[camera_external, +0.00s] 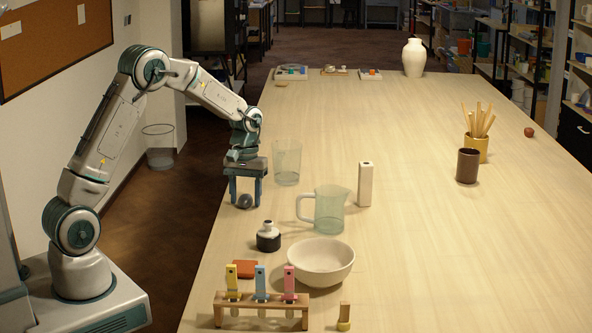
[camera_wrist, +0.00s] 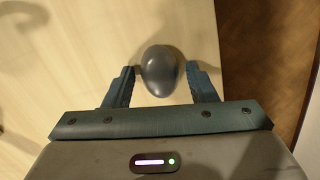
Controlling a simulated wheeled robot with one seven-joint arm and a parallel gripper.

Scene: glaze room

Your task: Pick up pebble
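The pebble (camera_external: 245,201) is a smooth dark grey rounded stone near the left edge of the table. It also shows in the wrist view (camera_wrist: 163,72), between the two fingers. My gripper (camera_external: 245,203) points down over it, with a finger on either side. In the wrist view my gripper (camera_wrist: 160,73) is open. A small gap shows between the left finger and the pebble, and the right finger is very close to it. Whether the right finger touches it I cannot tell. The pebble appears to rest on the table.
A clear glass (camera_external: 287,163) stands just right of my gripper. A glass jug (camera_external: 331,210), a small dark bottle (camera_external: 268,238), a white bowl (camera_external: 320,262) and a tall white block (camera_external: 365,185) stand nearby. The table edge is close on the left. The table's middle is largely clear.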

